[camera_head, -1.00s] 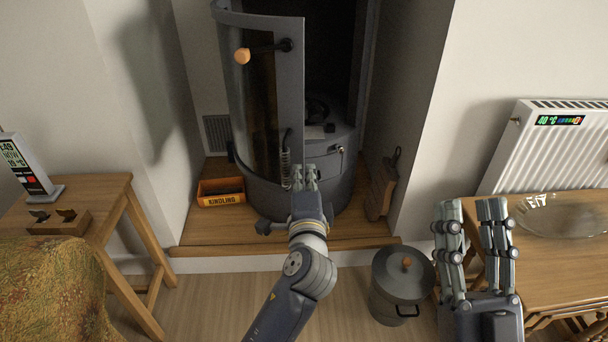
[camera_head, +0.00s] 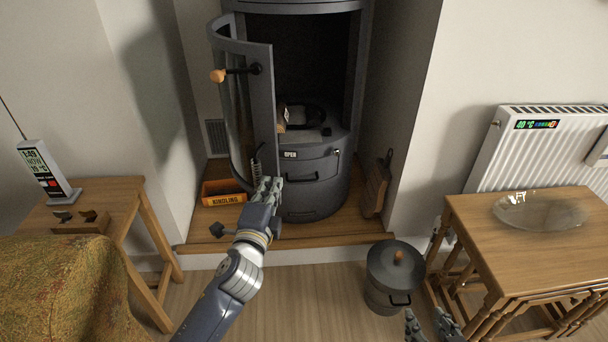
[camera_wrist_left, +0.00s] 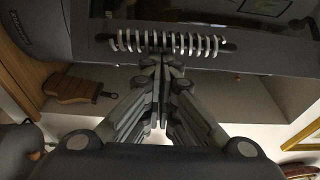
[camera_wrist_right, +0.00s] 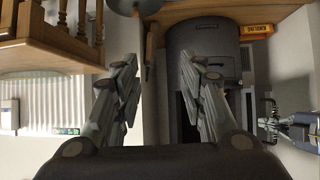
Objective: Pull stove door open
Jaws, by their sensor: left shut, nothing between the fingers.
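The grey stove (camera_head: 318,170) stands in the alcove with its curved door (camera_head: 262,110) swung wide open to the left. The door has a coil handle (camera_head: 256,165) low on its edge, which also shows in the left wrist view (camera_wrist_left: 170,42), and a knob with an orange end (camera_head: 218,76) higher up. My left gripper (camera_head: 270,186) is shut and empty at the door's lower edge, just below the coil handle; I cannot tell whether it touches the door. My right gripper (camera_head: 432,318) is open and empty at the bottom right, well away from the stove.
An orange kindling box (camera_head: 224,192) sits left of the stove on the wooden hearth. A lidded pot (camera_head: 395,272) stands on the floor in front. A wooden side table (camera_head: 135,200) is at left, a table with a glass dish (camera_head: 480,230) at right.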

